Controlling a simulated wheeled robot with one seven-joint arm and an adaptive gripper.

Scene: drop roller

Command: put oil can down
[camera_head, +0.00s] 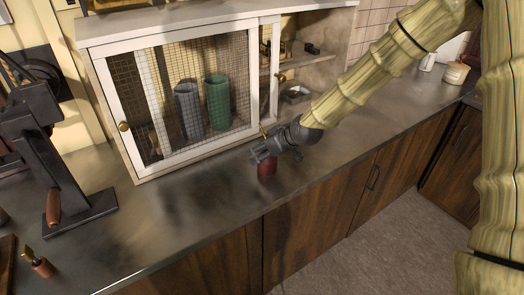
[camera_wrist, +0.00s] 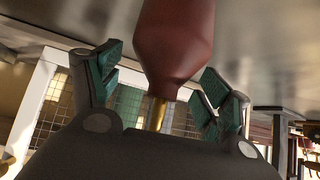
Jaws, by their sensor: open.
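The oil can is dark red with a brass spout. In the head view the oil can (camera_head: 267,168) stands on the metal counter (camera_head: 330,150), just in front of the mesh cabinet, with my gripper (camera_head: 265,153) at its upper part. In the wrist view the oil can (camera_wrist: 178,40) lies between the two green-padded fingers of my gripper (camera_wrist: 158,85), which are spread apart. Gaps show between the pads and the can, and its brass spout (camera_wrist: 157,112) points toward the palm. The can's base is cut off in the wrist view.
A white cabinet with mesh doors (camera_head: 185,95) stands close behind the gripper, holding a green and a grey cylinder. A dark metal press (camera_head: 55,150) stands at the left, with a small brass-tipped item (camera_head: 40,265) in front. The counter to the right is largely clear.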

